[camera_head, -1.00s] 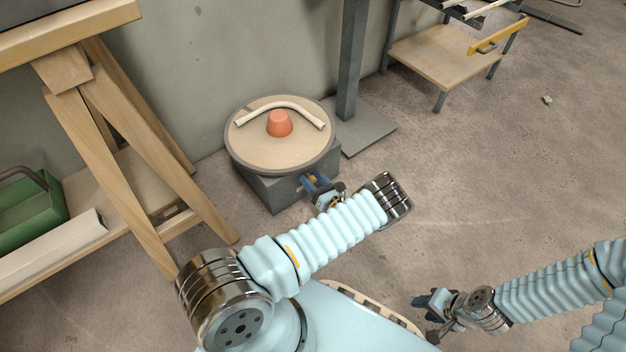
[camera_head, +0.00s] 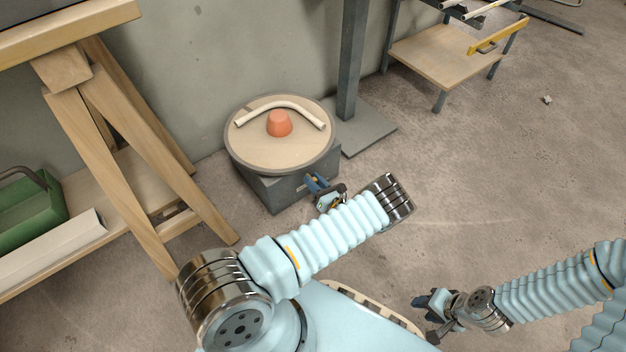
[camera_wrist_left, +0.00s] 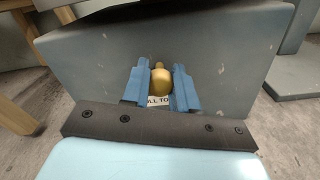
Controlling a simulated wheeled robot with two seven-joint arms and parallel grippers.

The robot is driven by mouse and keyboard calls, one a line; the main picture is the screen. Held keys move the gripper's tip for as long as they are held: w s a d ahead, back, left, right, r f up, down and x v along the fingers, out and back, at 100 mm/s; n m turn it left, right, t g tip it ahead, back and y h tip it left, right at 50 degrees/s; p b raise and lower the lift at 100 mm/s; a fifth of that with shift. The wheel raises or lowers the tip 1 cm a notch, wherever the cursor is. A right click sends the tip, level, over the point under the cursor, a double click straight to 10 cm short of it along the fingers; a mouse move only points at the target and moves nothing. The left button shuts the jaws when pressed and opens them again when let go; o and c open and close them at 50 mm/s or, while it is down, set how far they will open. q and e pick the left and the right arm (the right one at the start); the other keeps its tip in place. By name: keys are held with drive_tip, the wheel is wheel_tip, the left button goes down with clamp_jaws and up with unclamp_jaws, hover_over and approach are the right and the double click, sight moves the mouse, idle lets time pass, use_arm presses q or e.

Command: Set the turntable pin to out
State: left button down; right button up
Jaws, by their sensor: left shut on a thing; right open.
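The turntable (camera_head: 240,160) is a round wooden disc with a grey rim on a grey box base (camera_head: 277,194), beside the wall. In the left wrist view the turntable pin (camera_wrist_left: 160,82) is a brass knob on the front face of the grey base (camera_wrist_left: 100,62). My left gripper (camera_head: 318,184) is at that front face; in the left wrist view its blue fingers (camera_wrist_left: 160,88) are shut on the knob from both sides. A label below the knob is partly hidden by the fingers. My right gripper (camera_head: 428,304) is open and empty, low over the floor at the right.
A wooden trestle (camera_head: 130,175) stands left. The floor at right is mostly clear.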

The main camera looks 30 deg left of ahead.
use_arm(q)
drive_tip(key=shift+v, duration=0.9)
drive_tip(key=c, duration=0.9)
unclamp_jaws()
drive_tip(key=shift+o, duration=0.2)
drive_tip(key=v, duration=1.4)
